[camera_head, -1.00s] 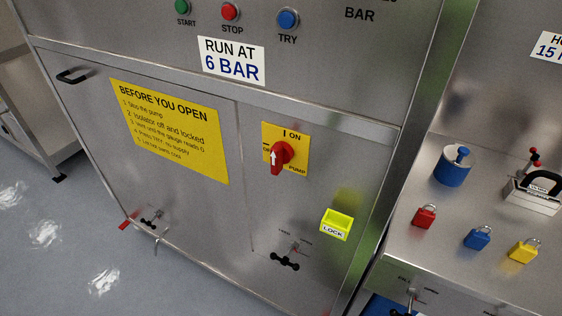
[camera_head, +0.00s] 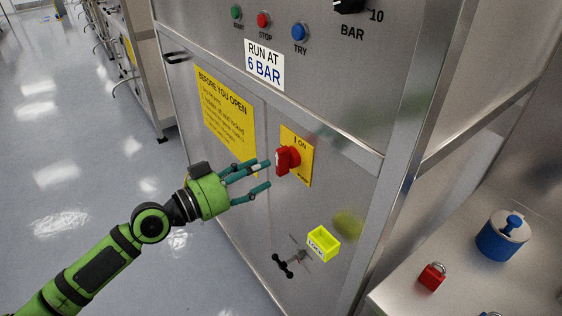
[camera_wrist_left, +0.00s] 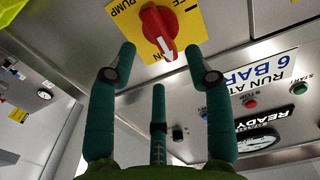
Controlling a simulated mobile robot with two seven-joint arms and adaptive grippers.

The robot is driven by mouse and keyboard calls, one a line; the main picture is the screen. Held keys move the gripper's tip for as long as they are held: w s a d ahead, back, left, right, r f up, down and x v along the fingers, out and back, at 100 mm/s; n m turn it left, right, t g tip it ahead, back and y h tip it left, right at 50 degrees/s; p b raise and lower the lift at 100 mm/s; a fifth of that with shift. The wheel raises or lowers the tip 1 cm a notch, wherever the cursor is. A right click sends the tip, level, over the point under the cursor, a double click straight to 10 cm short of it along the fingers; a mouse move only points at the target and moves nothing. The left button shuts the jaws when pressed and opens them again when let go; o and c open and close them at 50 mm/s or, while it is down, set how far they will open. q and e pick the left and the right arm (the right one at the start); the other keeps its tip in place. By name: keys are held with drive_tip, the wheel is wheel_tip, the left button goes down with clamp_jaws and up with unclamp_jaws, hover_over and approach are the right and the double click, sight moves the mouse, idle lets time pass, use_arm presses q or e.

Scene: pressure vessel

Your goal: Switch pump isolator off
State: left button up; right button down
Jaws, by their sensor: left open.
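The pump isolator is a red rotary handle (camera_head: 287,160) on a yellow plate (camera_head: 303,172) on the vessel's front panel. In the left wrist view the red handle (camera_wrist_left: 158,28) has a white arrow and sits beyond the fingertips. Its plate is partly cropped there. My left gripper (camera_head: 263,175) is open, with its teal fingers just left of the handle and pointing at it. It also shows in the left wrist view (camera_wrist_left: 165,65), with fingers either side of the handle's line and a gap before it. I see no contact. My right gripper is not in view.
A yellow lock box (camera_head: 323,243) and a black valve handle (camera_head: 283,265) are below the isolator. START, STOP and TRY buttons are above. A bench at right holds a red padlock (camera_head: 432,277) and a blue pot (camera_head: 502,238). The floor at left is clear.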

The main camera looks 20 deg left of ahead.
sight(278, 163)
use_arm(q)
drive_tip(key=p+x, duration=0.1)
drive_tip(key=x, duration=0.1)
drive_tip(key=p+x, duration=0.1)
drive_tip(key=x, duration=0.2)
drive_tip(key=shift+r, duration=0.2)
drive_tip(key=shift+w+d+f, duration=0.1)
drive_tip(key=shift+w+d, duration=0.05)
drive_tip(key=shift+d, duration=0.05)
drive_tip(key=shift+f, duration=0.1)
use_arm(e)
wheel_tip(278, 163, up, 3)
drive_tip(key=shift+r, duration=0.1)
use_arm(q)
clamp_jaws()
